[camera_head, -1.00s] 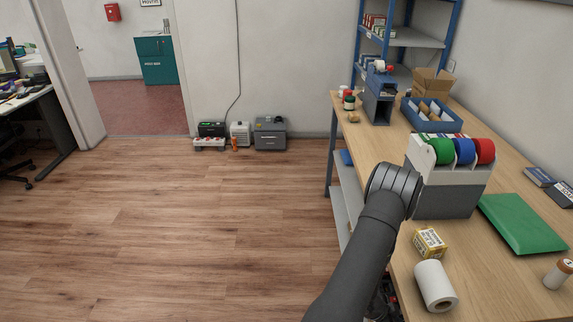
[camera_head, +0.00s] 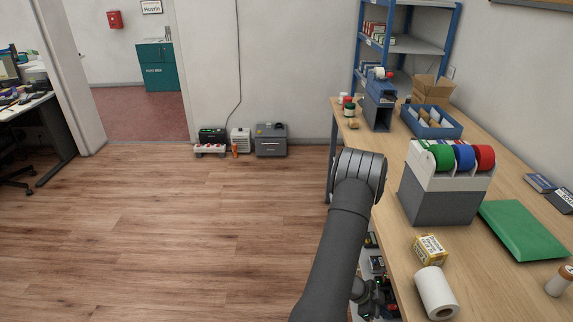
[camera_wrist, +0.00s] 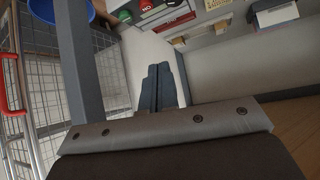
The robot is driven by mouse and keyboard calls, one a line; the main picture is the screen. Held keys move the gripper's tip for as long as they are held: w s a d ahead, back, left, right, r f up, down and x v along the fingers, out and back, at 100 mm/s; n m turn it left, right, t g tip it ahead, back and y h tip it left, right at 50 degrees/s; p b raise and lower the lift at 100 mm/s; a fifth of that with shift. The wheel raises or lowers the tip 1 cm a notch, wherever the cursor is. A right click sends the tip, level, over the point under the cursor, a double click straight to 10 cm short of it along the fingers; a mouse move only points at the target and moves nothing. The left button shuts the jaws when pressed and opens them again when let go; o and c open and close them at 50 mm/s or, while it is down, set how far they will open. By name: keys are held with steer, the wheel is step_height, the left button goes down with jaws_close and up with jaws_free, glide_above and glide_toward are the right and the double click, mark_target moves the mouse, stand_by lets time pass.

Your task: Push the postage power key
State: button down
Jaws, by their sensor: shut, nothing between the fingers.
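My gripper (camera_wrist: 158,88) shows in the wrist view with its dark fingers together and nothing between them. Beyond the fingertips, at the top, is a light panel carrying a green round button (camera_wrist: 122,14) and a red button (camera_wrist: 147,5) with small lettering. Another red part (camera_wrist: 182,21) sits to their right. The fingertips look apart from these buttons. I cannot read which one is the postage power key. In the head view my arm reaches down at the counter's left edge, and my fingers cannot be made out there.
The wooden counter (camera_head: 395,190) holds a tape-roll stand (camera_head: 440,200), a green parcel (camera_head: 522,230), a yellow box (camera_head: 430,249) and a white roll (camera_head: 436,292). In the wrist view, a wire cage (camera_wrist: 60,100) and grey post (camera_wrist: 85,65) stand left. The floor left of the counter is clear.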

steer(key=shift+w+a+m+g+y, duration=0.8)
steer(key=shift+w+a+m+g, duration=0.3)
steer(key=shift+w+a+m, duration=0.6)
steer(key=x, duration=0.9)
steer(key=shift+f, duration=0.5)
steer(key=shift+d, duration=0.1)
steer(key=v, duration=0.9)
steer(key=shift+s+d+r+n+t+h, duration=0.25)
steer(key=shift+s+d+n+t+h, duration=0.15)
steer(key=shift+s+d+n, duration=0.35)
steer(key=shift+s+d+r+n+t+h, duration=0.3)
steer(key=shift+s+d+n+t, duration=0.2)
steer(key=shift+s+d+n, duration=0.2)
